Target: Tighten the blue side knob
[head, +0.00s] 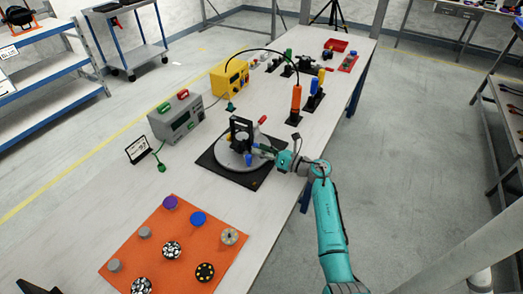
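A black upright fixture (241,128) stands on a round grey disc (227,157) on a black mat (207,163), near the middle of the long table. A small blue side knob (249,160) shows low at the front right of the fixture. A red knob or handle (262,119) sticks out at its upper right.
An orange mat (150,240) at the front holds several loose knobs, including a purple one (170,202) and a blue one (198,218). A grey instrument box (176,118) and a yellow box (229,77) stand behind left. An orange tool (296,99) stands upright behind my gripper.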

